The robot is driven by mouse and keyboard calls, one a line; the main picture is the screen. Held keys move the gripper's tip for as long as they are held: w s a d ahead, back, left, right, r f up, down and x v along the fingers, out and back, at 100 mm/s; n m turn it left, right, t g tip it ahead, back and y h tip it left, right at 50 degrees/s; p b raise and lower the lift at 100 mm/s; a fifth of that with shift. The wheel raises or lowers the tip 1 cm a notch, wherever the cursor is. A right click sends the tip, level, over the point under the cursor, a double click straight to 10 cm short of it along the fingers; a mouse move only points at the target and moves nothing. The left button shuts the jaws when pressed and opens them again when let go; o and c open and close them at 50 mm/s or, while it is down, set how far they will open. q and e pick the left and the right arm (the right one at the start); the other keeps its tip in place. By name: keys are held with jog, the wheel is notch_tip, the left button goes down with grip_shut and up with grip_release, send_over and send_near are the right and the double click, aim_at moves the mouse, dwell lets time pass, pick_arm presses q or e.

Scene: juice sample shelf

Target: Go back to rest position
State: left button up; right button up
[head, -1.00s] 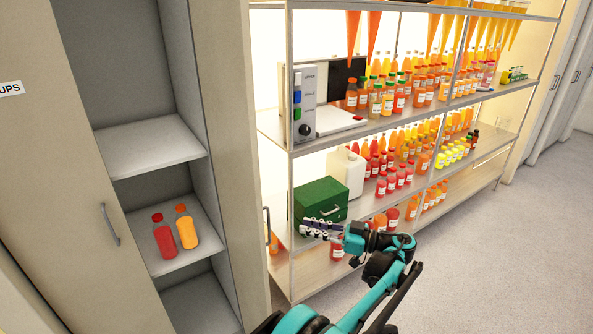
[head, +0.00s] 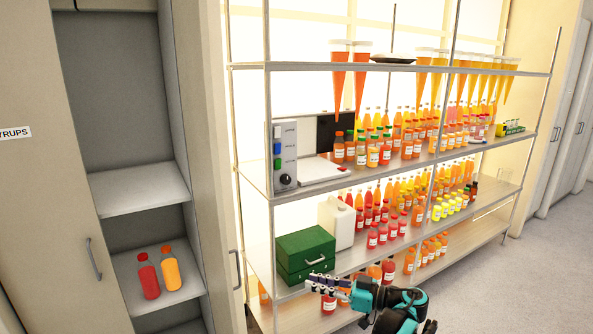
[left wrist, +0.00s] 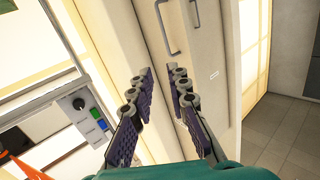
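My left gripper (head: 312,285) shows near the bottom of the head view, in front of the lower part of the shelf rack and close to the green box (head: 306,257). In the left wrist view, its two dark fingers (left wrist: 161,80) stand apart with nothing between them, so it is open and empty. Beyond the fingers is a cream cabinet door with a handle (left wrist: 161,14). My right gripper is in neither view. A red bottle (head: 148,277) and an orange bottle (head: 171,269) stand side by side in the open cabinet at left.
The rack holds many juice bottles, orange funnels (head: 361,80), a white device with a knob (head: 286,180) and a white canister (head: 336,222). A cabinet door with a handle (head: 93,258) is at far left. Grey floor (head: 500,272) is clear at right.

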pick_arm(q)
jog(key=a+r+m+g+h, duration=0.1)
jog(key=a+r+m+h, duration=0.25)
jog(key=a, duration=0.75)
jog(key=s+a+f+m+g+h, duration=0.15)
jog(key=s+a+m+h, duration=0.35)
jog(key=s+a, duration=0.55)
jog(key=s+a+f+m+t+h, duration=0.1)
jog(key=s+f, duration=0.4)
jog(key=s, duration=0.5)
jog(key=s+a+f+m+t+h, duration=0.1)
jog(key=s+f+m+h, duration=0.2)
jog(key=s+h, duration=0.3)
jog(key=s+f, duration=0.1)
jog(key=s, duration=0.2)
jog(key=shift+s+f+t, duration=0.35)
jog(key=shift+s, duration=0.05)
